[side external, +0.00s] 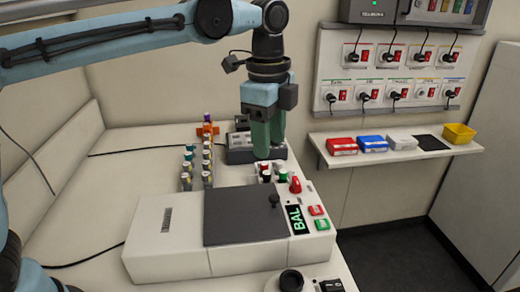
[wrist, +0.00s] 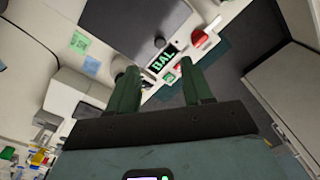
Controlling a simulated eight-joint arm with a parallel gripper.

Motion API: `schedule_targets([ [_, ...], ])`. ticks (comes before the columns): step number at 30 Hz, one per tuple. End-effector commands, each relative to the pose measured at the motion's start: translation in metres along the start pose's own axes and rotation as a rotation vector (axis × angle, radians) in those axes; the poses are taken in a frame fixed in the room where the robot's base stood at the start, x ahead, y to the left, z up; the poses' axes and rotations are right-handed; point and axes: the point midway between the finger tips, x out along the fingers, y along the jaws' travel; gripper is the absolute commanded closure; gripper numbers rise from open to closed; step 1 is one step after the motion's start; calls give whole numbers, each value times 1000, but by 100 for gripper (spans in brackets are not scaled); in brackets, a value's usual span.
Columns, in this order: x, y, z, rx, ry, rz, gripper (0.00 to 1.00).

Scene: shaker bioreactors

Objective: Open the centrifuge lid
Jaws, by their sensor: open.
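The centrifuge (side external: 165,235) is a white box with a dark grey lid (side external: 235,218) on top, lying flat and shut. A small black knob (side external: 274,201) stands near the lid's right edge. Beside the lid, the panel has a display reading BAL (side external: 297,219). My gripper (side external: 268,152) points down behind the centrifuge, apart from the lid and knob. In the wrist view my gripper (wrist: 162,82) has its two green fingers spread with nothing between them. The dark lid (wrist: 125,25) and knob (wrist: 160,42) show beyond the fingertips.
Capped tubes (side external: 207,165) stand in rows left of my gripper. A dark device (side external: 240,150) sits behind. A wall shelf (side external: 400,150) holds coloured boxes.

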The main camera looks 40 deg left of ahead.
Motion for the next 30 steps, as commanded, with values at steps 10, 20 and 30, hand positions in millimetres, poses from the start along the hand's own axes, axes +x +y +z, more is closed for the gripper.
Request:
schedule_targets([
  [10, 12, -3, -13, 102, -16, 37, 50],
  [20, 60, -1, -12, 98, -15, 35, 50],
  [30, 108, 0, -11, 97, -15, 35, 50],
])
